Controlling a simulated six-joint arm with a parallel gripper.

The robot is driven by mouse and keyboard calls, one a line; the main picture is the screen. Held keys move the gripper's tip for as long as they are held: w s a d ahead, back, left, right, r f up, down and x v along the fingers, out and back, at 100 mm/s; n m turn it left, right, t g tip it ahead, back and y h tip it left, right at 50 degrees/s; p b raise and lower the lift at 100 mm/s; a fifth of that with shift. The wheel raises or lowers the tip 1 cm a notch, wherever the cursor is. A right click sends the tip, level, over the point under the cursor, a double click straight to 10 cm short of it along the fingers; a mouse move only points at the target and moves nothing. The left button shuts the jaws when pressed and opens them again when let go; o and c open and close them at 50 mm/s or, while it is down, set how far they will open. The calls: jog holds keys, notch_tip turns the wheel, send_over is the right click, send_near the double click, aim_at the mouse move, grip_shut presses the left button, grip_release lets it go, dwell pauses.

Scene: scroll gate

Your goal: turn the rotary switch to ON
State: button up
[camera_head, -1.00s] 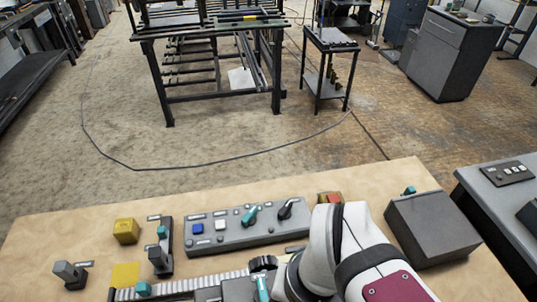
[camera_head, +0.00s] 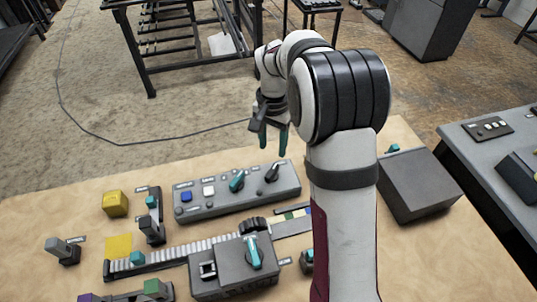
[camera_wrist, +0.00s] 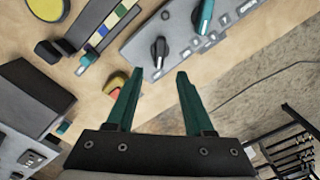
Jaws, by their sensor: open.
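A grey control panel (camera_head: 245,203) on the wooden table carries a teal rotary knob (camera_head: 237,181) and a black rotary knob (camera_head: 272,173) with a light pointer mark. The panel's labels are too small to read, so I cannot tell which knob is the task's switch. In the wrist view the black knob (camera_wrist: 158,50) lies just beyond my fingertips, and the teal knob (camera_wrist: 203,15) is farther up and right. My gripper (camera_head: 273,138) is open and empty, with teal fingers pointing down above the panel's far right side. Its fingertips also show in the wrist view (camera_wrist: 160,77).
A grey box with a teal lever (camera_head: 254,253) and a ribbed strip (camera_head: 190,247) stand in front of the panel. A yellow block (camera_head: 115,203) is at left. A large grey box (camera_head: 418,185) stands at right, partly behind my arm.

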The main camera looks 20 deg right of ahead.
aim_at(272, 170)
notch_tip(272, 170, down, 9)
jog(key=shift+f, duration=0.2)
jog(key=shift+c, duration=0.3)
grip_shut()
